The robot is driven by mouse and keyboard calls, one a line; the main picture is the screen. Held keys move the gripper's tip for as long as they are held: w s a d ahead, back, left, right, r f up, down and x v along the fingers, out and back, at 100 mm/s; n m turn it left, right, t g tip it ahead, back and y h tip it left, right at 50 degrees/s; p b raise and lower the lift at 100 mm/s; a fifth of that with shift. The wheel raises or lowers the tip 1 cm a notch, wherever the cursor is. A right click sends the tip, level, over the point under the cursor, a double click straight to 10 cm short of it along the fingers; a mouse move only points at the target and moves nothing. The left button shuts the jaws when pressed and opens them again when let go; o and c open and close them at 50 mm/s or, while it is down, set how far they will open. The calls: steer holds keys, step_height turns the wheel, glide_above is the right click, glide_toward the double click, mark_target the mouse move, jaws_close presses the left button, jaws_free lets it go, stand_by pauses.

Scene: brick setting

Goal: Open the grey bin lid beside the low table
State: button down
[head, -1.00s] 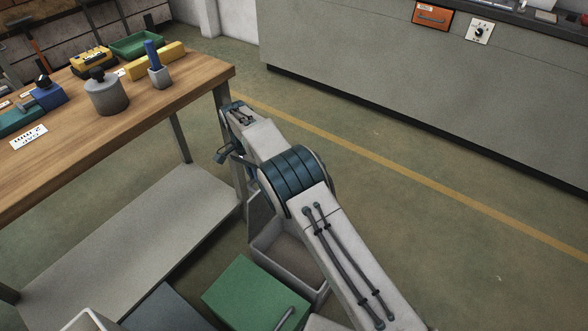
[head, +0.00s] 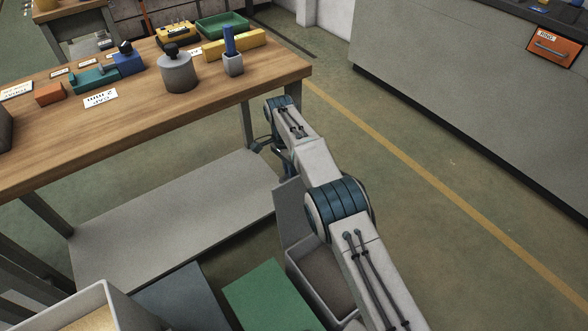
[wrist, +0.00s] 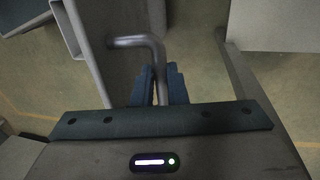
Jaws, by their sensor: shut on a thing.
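The grey bin (head: 318,281) stands on the floor at the right end of the table, its top open and its inside partly visible. Its grey lid (head: 289,212) is raised and stands steeply on the bin's table side, partly behind my arm. In the wrist view the lid (wrist: 112,75) fills the upper left, with a bent grey bar handle (wrist: 137,41) on it. My gripper (wrist: 158,84) is shut on this handle, with dark fingers on either side of the bar. In the head view my arm hides most of the gripper.
The wooden table (head: 150,125) holds a lidded grey pot (head: 177,74), a blue-topped holder (head: 233,64) and other items. A grey lower shelf (head: 170,225) is beneath. A green lid (head: 263,296) lies left of the bin. Open floor (head: 430,150) extends right.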

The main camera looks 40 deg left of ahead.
steer(key=shift+d+f, duration=0.2)
steer(key=shift+f, duration=0.3)
steer(key=c, duration=1.5)
jaws_free()
steer(key=shift+f, duration=0.1)
steer(key=shift+o, duration=0.2)
steer(key=shift+a+r, duration=0.15)
steer(key=shift+r, duration=0.35)
step_height(320, 180, up, 4)
steer(key=shift+w+f+p, duration=0.1)
steer(key=shift+p, duration=0.4)
steer(key=w+d+r, duration=0.5)
steer(key=d+r, duration=0.1)
steer(key=d, duration=0.4)
steer(key=shift+d+r+p, duration=0.25)
steer(key=shift+r+p, duration=0.05)
steer(key=shift+r, duration=0.05)
steer(key=shift+w, duration=0.15)
